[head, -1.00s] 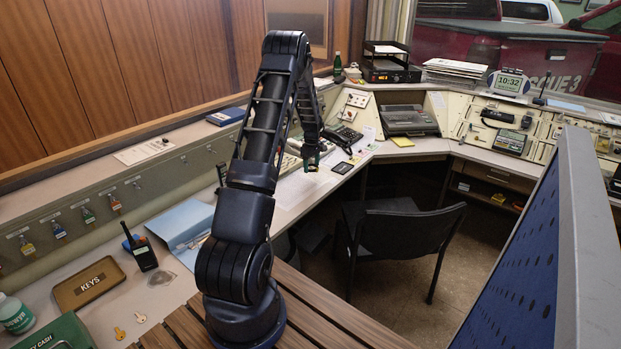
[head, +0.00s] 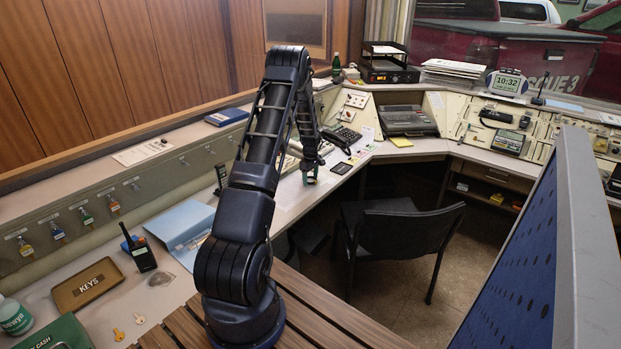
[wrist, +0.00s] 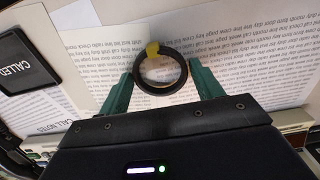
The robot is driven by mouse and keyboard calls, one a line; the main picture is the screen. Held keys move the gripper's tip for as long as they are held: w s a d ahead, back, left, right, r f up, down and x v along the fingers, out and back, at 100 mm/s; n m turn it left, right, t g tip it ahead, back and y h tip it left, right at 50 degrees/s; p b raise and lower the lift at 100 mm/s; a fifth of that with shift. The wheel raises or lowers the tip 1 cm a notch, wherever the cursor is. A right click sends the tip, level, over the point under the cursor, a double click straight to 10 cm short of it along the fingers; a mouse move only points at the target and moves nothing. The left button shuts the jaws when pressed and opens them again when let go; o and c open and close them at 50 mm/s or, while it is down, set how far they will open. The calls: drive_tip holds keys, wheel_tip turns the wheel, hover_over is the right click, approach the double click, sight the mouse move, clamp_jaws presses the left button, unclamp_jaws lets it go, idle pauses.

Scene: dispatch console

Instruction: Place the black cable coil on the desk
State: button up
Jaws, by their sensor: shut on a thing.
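The black cable coil (wrist: 137,78) is a small ring with a yellow tie at its far edge. In the wrist view it sits between the green fingertips of my gripper (wrist: 160,82), which touch it on both sides. In the head view my gripper (head: 309,181) hangs low over the near edge part of the desk (head: 283,213); the coil is too small to make out there. Printed paper sheets (wrist: 240,55) lie on the desk under the coil. I cannot tell whether the coil touches them.
A black "CALLED" pad (wrist: 27,62) lies left of the coil in the wrist view. A telephone (head: 341,136) stands beyond my gripper. A black chair (head: 400,232) stands below the desk edge.

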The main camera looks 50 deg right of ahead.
drive_tip(key=o, duration=1)
drive_tip(key=shift+f, duration=0.1)
